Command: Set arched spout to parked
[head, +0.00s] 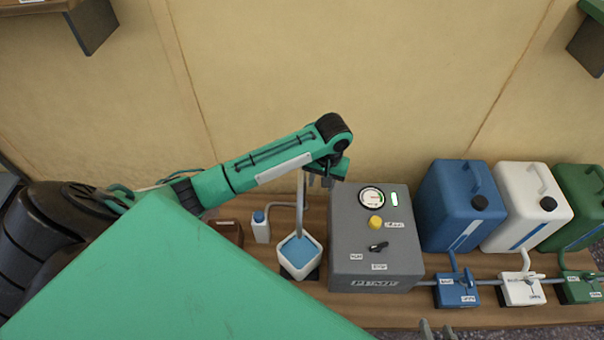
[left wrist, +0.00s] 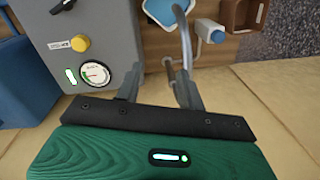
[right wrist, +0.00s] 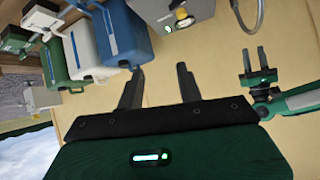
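The arched spout (head: 299,208) is a thin grey tube. In the head view it rises over a white basin with a blue inside (head: 287,267); my left gripper hides part of its top. The spout (left wrist: 187,40) also shows in the left wrist view, its curve close to the left fingertips. In the right wrist view the spout (right wrist: 250,31) bends just off the left fingertips, with a small gap. My left gripper (head: 320,183) is open with its fingers a little apart, empty. My right gripper (right wrist: 160,68) is open and empty; only its fingertips show low in the head view. No "parked" label is readable.
A grey pump box (head: 377,262) with gauge, yellow button and black knob stands right of the basin. Blue (head: 455,220), white (head: 515,220) and green (head: 580,195) canisters stand further right, valves in front. A small blue-capped bottle (head: 261,229) and brown box (head: 228,232) are left.

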